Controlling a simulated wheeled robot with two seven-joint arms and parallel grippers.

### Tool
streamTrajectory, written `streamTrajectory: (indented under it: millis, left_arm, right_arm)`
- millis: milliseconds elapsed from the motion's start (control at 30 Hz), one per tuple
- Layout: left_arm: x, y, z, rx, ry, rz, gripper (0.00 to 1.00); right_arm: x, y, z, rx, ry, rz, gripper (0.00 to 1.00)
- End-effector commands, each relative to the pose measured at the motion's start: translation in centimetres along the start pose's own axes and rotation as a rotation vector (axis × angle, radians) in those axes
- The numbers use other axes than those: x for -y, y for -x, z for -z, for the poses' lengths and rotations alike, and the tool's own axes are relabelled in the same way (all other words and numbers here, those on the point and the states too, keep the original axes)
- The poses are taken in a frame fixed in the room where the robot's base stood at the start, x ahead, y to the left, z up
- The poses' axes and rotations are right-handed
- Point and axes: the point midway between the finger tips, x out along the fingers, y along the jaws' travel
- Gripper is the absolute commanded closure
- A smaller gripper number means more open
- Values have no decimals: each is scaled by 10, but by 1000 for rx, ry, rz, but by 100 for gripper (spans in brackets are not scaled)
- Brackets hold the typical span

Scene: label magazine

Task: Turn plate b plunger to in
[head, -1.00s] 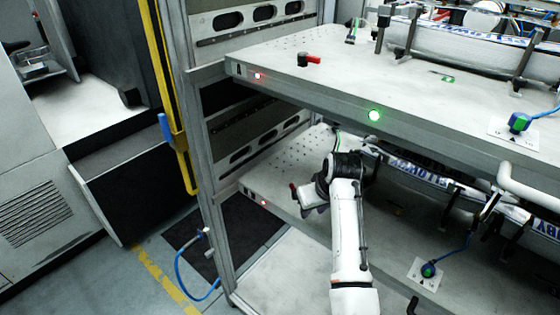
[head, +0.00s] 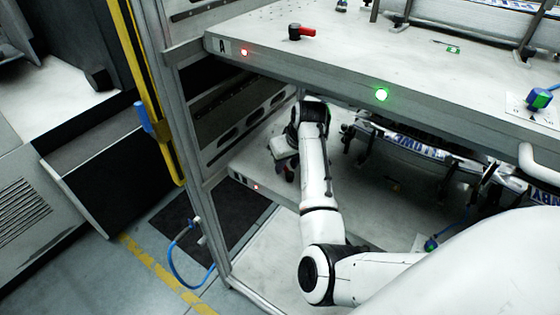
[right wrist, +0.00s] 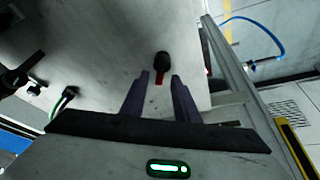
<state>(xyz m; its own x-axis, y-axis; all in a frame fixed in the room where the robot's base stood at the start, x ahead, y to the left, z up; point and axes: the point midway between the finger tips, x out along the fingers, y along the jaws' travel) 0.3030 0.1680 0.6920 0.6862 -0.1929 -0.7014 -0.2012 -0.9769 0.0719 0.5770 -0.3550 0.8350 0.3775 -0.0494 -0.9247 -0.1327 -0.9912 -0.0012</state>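Plate B (head: 262,185) is the lower shelf plate, with a small red lamp (head: 255,187) on its front edge. In the head view the right gripper (head: 286,158) is over plate B, under the upper plate, and the plunger is largely hidden. My left gripper is not in view.
Upper plate A (head: 350,55) overhangs my right arm and carries a similar red-levered plunger (head: 302,32), a red lamp (head: 244,52) and a green lamp (head: 381,95). A frame post (head: 196,180) stands left. Clamped label rolls (head: 420,150) lie on plate B to the right.

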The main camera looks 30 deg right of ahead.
Motion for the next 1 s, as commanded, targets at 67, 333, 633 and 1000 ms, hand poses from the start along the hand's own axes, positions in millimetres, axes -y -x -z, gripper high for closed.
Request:
streamTrajectory:
  millis: [67, 333, 633, 1000]
  left_arm:
    - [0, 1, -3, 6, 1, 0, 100]
    - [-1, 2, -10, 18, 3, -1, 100]
    - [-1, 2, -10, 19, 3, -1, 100]
    - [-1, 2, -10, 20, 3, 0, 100]
  right_arm:
    - [-1, -1, 0, -1, -1, -1, 72]
    - [-1, 0, 0, -1, 0, -1, 89]
    - [-1, 0, 0, -1, -4, -3, 100]
    - [-3, 0, 0, -2, -141, -61, 100]
